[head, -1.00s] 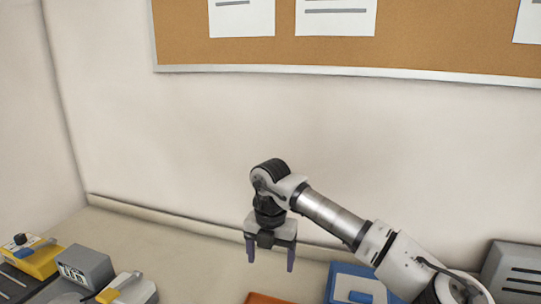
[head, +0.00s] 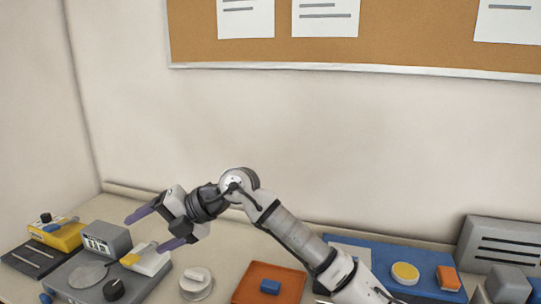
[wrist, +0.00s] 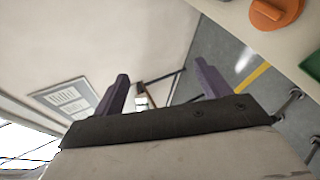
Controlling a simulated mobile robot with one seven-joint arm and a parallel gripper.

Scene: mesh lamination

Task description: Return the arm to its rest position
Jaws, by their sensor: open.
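My gripper (head: 150,228) is open and empty in the head view, with its two purple fingers spread and pointing left. It is in the air over the left part of the bench, in front of the grey device with a display (head: 104,240). My arm bends at the wrist and runs down to the lower right. In the wrist view, the two purple fingers (wrist: 160,90) stand apart with nothing between them. Behind them are a wall with a framed sign (wrist: 68,98) and a grey floor with a yellow line (wrist: 252,78).
On the bench are a yellow-and-grey device (head: 62,236), a white round knob (head: 196,284), an orange tray (head: 262,270) with a blue block (head: 270,287), and a blue board (head: 376,254) with a yellow disc (head: 405,273). A grey vented box (head: 510,250) stands right. A corkboard (head: 420,45) hangs behind.

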